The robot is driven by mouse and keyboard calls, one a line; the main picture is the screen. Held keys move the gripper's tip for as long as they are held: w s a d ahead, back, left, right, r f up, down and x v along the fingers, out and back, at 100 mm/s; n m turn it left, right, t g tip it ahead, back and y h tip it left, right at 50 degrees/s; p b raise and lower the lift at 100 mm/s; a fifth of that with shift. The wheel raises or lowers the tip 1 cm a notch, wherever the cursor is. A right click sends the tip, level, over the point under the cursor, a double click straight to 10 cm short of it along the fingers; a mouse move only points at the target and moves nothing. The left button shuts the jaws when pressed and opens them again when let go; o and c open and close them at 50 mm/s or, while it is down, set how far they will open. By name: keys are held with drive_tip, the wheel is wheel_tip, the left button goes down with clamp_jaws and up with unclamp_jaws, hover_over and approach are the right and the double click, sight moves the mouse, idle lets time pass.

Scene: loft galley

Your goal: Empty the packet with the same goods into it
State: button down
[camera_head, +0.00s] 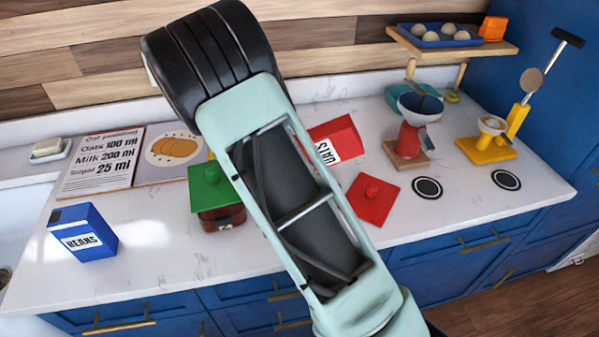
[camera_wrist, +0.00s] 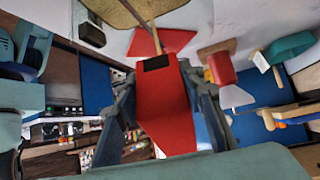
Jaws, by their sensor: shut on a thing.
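My gripper (camera_wrist: 162,92) is shut on the red oats packet (camera_wrist: 165,115), which lies between its fingers in the wrist view. In the head view the packet (camera_head: 338,136) is strongly tilted in the air, partly behind my arm. A dark rectangle at its end looks like an opening. A thin tan strip runs from that end to a tan-olive area (camera_wrist: 140,12); I cannot tell whether it is pouring goods. A red lid (camera_head: 373,198) with a knob lies on the counter. A dark-filled jar (camera_head: 222,218) wears a green lid (camera_head: 214,188). My arm hides any jar beneath the packet.
A blue beans packet (camera_head: 82,234) stands at left. A recipe board (camera_head: 102,160) and a bread picture (camera_head: 170,152) lie behind. A red scale (camera_head: 410,138) and a yellow stand (camera_head: 487,148) are at right, below a shelf (camera_head: 455,45). The front centre-left counter is bare.

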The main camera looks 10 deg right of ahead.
drive_tip(key=shift+a+h+b, duration=0.2)
drive_tip(key=shift+h+b, duration=0.15)
drive_tip(key=shift+h, duration=0.25)
idle(0.5)
idle(0.3)
